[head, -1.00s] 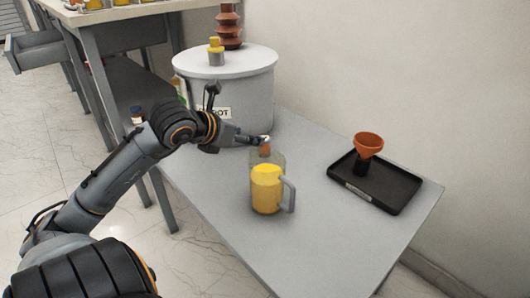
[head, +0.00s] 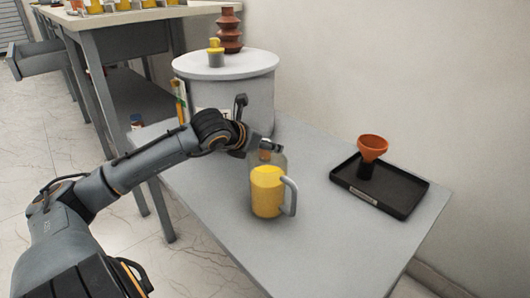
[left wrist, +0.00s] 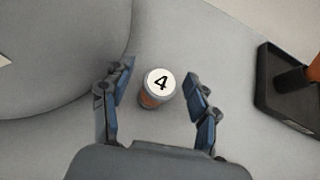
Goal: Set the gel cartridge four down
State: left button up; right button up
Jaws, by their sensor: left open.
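The gel cartridge four (left wrist: 159,86) shows a white round top marked "4" and an orange-brown side in the left wrist view. It appears to stand upright on the grey table (head: 212,204). My left gripper (left wrist: 160,77) is open, with one finger on each side of the cartridge and visible gaps to both. In the head view my left gripper (head: 264,143) is over the table behind the jug, and the cartridge (head: 265,155) is mostly hidden there by the jug and the gripper. My right gripper is not in view.
A clear jug (head: 267,191) with yellow contents stands just in front of the gripper. A large grey drum (head: 250,90) stands behind it. A black tray (head: 400,197) holding an orange funnel (head: 372,147) lies to the right. The front table area is clear.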

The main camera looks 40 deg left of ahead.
pick_arm(q)
jog(key=shift+c, duration=0.5)
grip_shut()
jog(key=shift+r, duration=0.15)
